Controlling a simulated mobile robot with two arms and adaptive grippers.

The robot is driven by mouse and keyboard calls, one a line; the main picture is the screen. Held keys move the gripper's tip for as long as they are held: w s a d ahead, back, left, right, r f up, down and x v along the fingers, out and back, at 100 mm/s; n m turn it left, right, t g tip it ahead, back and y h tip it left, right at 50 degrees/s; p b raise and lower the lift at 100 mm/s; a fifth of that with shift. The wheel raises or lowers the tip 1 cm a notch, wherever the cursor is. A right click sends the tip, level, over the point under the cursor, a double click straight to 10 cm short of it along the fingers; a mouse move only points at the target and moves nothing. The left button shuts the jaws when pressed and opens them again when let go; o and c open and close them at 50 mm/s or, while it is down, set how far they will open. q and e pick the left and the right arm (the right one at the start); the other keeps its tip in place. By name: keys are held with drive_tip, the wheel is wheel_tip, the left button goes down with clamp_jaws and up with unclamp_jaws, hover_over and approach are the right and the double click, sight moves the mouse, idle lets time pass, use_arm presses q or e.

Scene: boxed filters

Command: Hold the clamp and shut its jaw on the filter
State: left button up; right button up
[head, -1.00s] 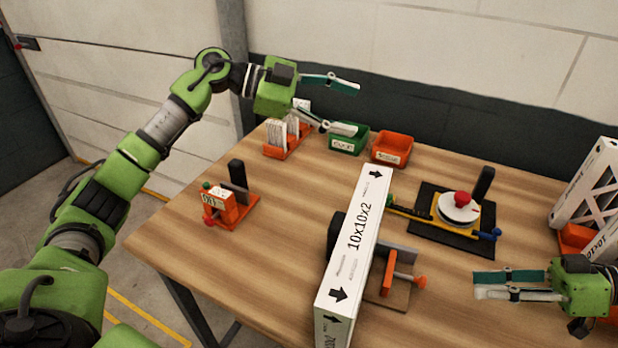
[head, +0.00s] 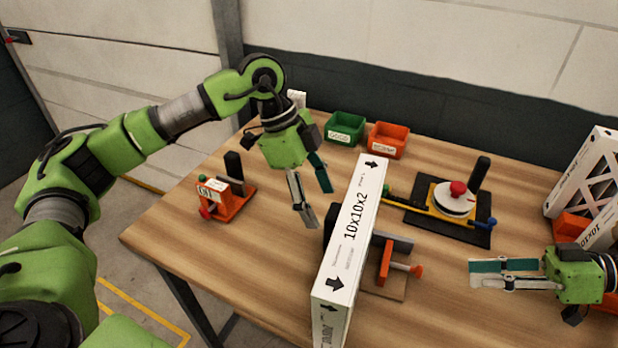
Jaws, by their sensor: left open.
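The filter (head: 357,215) is a long white box marked 10x10x2, standing on edge across the clamp. The clamp's orange jaw with its screw handle (head: 403,268) is to the right of the filter. A dark upright block (head: 335,220) shows on the left side. The box hides the middle of the clamp and any contact with the jaw. My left gripper (head: 317,207) is open and empty, pointing down just left of the filter beside the dark block. My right gripper (head: 472,275) is at the right, apart from the clamp; its fingers look close together, their gap unclear.
A small orange labelled fixture (head: 228,198) stands at the left. Green (head: 345,127) and orange (head: 388,140) bins are at the back. White boxed filters (head: 590,180) stand at far right. The front left tabletop is clear.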

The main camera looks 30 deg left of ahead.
sight(329, 223)
use_arm(q)
drive_tip(key=x, duration=0.7)
drive_tip(key=shift+w+d, duration=0.1)
drive_tip(key=c, duration=1.6)
